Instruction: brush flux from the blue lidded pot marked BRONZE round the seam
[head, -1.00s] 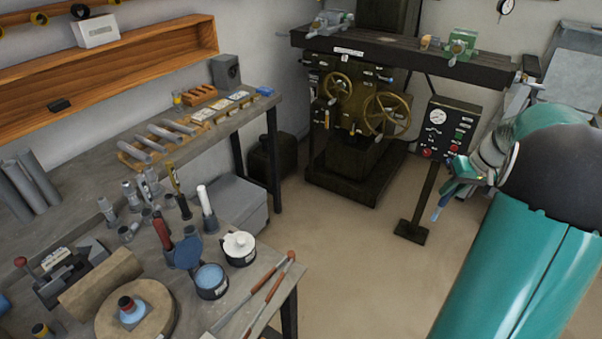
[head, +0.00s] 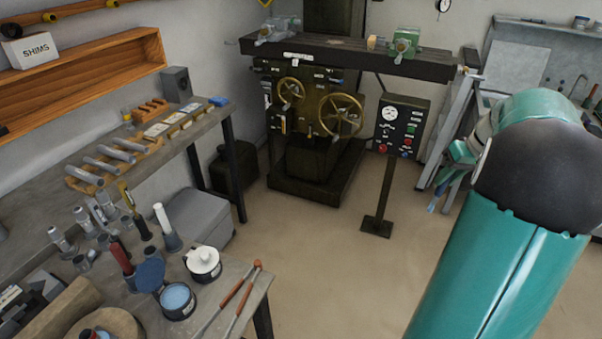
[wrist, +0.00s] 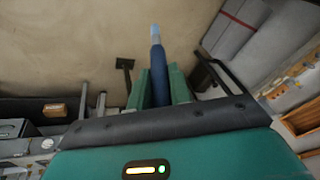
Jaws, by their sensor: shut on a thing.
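My gripper (head: 446,180) is at the right of the head view, over the floor and well away from the bench. In the wrist view, my gripper (wrist: 158,88) is shut on a dark blue brush (wrist: 158,80) with a light blue tip. The brush also shows as a small blue piece in the head view (head: 432,207). On the bench stands an open dark pot (head: 179,314) with light blue contents. A blue round lid (head: 150,275) is tilted beside it. No BRONZE marking is readable, and I cannot make out the seam.
A white-lidded pot (head: 203,262) stands next to the open pot. A green machine (head: 320,110) and a control pedestal (head: 398,125) stand at the back. The floor (head: 310,260) between is clear.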

